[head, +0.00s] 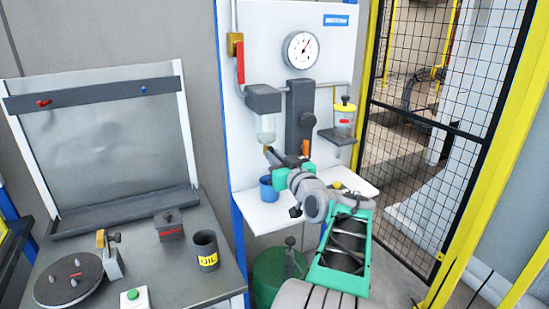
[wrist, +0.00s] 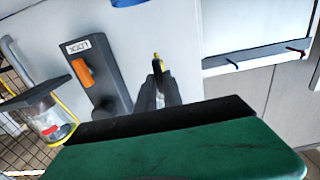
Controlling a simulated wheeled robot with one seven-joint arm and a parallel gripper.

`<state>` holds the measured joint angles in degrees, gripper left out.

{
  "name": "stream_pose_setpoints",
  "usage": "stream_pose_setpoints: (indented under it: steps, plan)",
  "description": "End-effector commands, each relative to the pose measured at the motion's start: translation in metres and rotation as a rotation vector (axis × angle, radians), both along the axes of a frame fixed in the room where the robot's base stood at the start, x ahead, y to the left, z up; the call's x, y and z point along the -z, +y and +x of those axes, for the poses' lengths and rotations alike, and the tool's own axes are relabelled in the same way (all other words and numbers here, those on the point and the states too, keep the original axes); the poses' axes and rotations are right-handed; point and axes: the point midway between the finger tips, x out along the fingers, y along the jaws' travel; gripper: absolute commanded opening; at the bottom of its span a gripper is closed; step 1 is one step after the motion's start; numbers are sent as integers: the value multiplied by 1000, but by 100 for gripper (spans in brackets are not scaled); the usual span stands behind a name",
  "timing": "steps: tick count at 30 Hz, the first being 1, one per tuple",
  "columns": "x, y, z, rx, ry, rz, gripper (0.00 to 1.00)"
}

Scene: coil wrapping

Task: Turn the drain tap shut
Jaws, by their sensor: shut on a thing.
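The clear filter bowl (head: 266,130) hangs under a grey head on the white panel. The small brass drain tap (head: 266,149) is at its bottom end. My gripper (head: 270,153) reaches up to it from the lower right, its fingertips at the tap. In the wrist view my dark fingers (wrist: 158,88) are closed around the brass tap (wrist: 156,58), whose tip shows beyond them. A blue cup (head: 268,190) stands on the white shelf below the bowl; a blue edge shows at the top of the wrist view. The tap's exact angle is too small to tell.
A grey lock block with an orange lever (wrist: 82,73) and a yellow-banded oiler cup (head: 344,120) are right of the bowl. A red-handled valve (head: 239,62) and gauge (head: 302,50) are above. A workbench with an OIL cup (head: 206,250) is left, a mesh fence (head: 440,120) right.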

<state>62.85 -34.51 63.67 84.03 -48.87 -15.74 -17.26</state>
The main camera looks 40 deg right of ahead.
Motion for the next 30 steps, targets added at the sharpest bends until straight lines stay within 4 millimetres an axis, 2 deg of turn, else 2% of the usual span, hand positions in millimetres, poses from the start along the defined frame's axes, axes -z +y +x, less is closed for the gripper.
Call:
stream_pose_setpoints:
  steps: [19, 30]
  plan:
    - [0, 0, 0, 0, -4, 14, 0]
    - [2, -1, 0, 0, -57, 190, 0]
